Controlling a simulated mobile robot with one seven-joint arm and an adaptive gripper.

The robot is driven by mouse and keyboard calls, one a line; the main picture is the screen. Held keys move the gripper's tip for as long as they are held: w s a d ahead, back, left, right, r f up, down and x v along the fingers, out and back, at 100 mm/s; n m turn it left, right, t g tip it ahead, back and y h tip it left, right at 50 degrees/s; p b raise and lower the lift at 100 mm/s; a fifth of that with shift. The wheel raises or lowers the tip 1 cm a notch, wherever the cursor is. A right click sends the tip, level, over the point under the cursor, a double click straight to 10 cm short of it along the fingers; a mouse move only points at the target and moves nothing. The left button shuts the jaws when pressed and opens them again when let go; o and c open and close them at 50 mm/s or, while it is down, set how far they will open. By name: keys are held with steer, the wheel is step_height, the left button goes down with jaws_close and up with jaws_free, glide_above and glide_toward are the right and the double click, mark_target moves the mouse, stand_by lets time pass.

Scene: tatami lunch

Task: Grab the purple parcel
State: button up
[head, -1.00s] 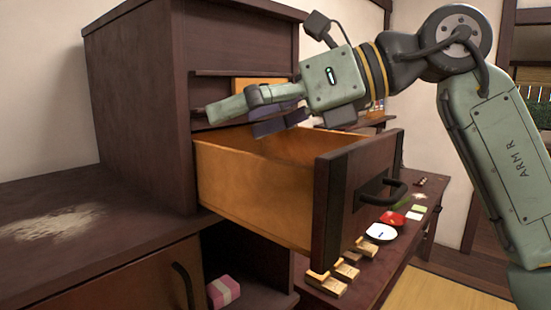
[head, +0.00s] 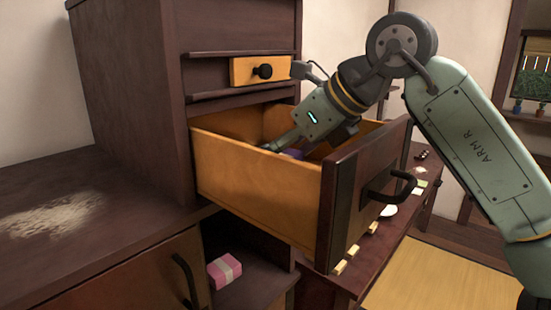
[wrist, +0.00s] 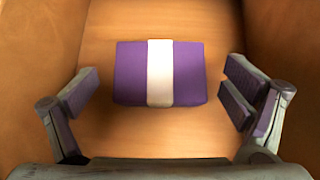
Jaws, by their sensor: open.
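The purple parcel (wrist: 128,75) lies on the floor of the open drawer, with a white band around its middle. In the head view only a bit of it (head: 293,153) shows past the drawer wall and my gripper. My gripper (wrist: 160,95) is open, with a finger on each side of the parcel and a gap on both sides. In the head view my gripper (head: 280,146) reaches down into the drawer, its fingertips partly hidden by the drawer's side wall.
The open drawer (head: 255,188) has wooden walls close around my gripper and a dark front with a black handle (head: 392,188). A small drawer (head: 262,70) is above. A pink parcel (head: 224,270) sits on a lower shelf. Small items lie on the low table (head: 352,288).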

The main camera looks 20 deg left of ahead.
steer(key=shift+x, duration=1)
steer(key=c, duration=1.3)
steer(key=shift+r, duration=0.2)
